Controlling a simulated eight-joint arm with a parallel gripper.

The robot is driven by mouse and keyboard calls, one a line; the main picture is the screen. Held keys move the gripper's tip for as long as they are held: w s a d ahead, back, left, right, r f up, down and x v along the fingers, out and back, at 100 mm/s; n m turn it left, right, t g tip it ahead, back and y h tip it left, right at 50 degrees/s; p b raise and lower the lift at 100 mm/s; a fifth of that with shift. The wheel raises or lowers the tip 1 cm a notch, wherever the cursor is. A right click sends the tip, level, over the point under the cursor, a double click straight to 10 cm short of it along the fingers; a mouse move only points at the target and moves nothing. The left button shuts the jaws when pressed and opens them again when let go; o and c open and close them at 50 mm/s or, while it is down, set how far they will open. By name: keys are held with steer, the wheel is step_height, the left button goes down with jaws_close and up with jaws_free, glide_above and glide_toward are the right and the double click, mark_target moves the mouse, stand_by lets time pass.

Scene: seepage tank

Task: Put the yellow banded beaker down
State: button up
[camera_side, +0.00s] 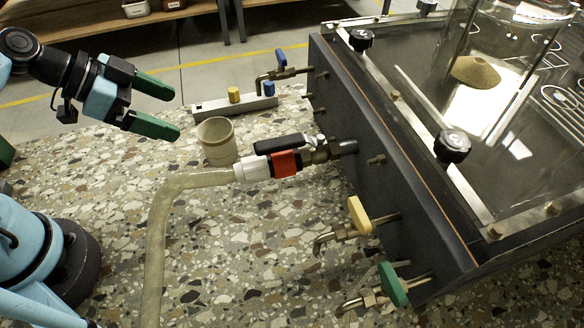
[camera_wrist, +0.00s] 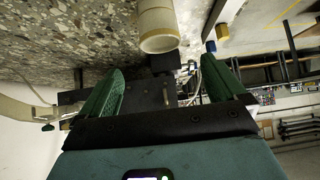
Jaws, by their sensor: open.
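A cream-coloured beaker (camera_side: 217,142) stands upright on the speckled tabletop in the side view, between the hose valve and the small rail. In the wrist view the open fingers (camera_wrist: 163,72) lie below the beaker.
A grey rail (camera_side: 232,106) with a yellow and a blue plug lies behind the beaker. The dark tank (camera_side: 385,170) fills the right, with blue-, yellow- and green-handled taps projecting. A hose (camera_side: 160,235) with a red-and-black valve (camera_side: 285,163) runs close in front.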

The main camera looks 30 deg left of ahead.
steer(key=a+n+y, duration=0.1)
steer(key=n, duration=0.1)
steer(key=a+n+y, duration=0.1)
steer(key=n+y, duration=0.1)
steer(key=a+r+n+y, duration=0.1)
steer(key=a+n+y, duration=0.1)
steer(key=shift+w+n, duration=0.15)
steer(key=shift+n, duration=0.25)
steer(key=shift+o, duration=0.2)
steer(key=shift+w+a+r+n+t+y, duration=0.35)
steer(key=shift+r+n+y, duration=0.25)
steer(key=shift+n, duration=0.3)
steer(key=shift+f, duration=0.15)
steer(key=m+h, duration=0.6)
steer(key=m, duration=0.3)
glide_toward(219, 143)
steer(key=shift+w+f, duration=0.55)
steer(key=shift+w, duration=0.25)
steer(key=shift+w+f, duration=0.55)
steer(key=shift+w, duration=0.25)
steer(key=shift+w+f, duration=0.55)
steer(key=shift+w, duration=0.25)
